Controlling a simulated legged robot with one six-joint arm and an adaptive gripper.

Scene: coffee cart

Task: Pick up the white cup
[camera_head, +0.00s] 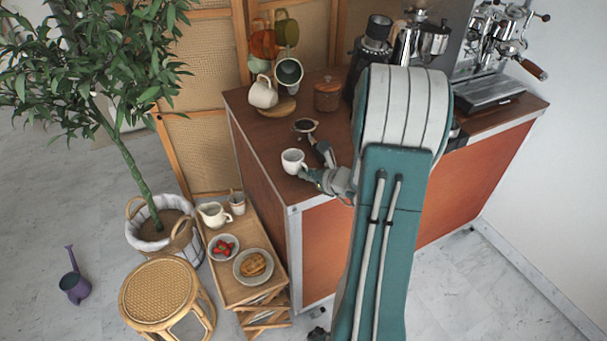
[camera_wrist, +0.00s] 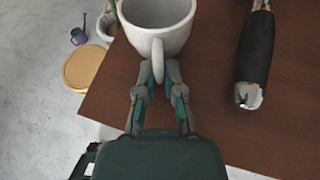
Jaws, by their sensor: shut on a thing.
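The white cup (camera_head: 292,161) is near the left front corner of the brown counter top in the head view. It fills the upper middle of the wrist view (camera_wrist: 150,35), upright, with its handle towards me. My gripper (camera_wrist: 158,75) is shut on the cup's handle. In the head view my gripper (camera_head: 308,174) reaches the cup from the right, low on its near side. I cannot tell whether the cup's base touches the counter.
A portafilter (camera_head: 305,126) lies behind the cup; its dark handle (camera_wrist: 257,45) is close on the right in the wrist view. The counter's left edge is close to the cup.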

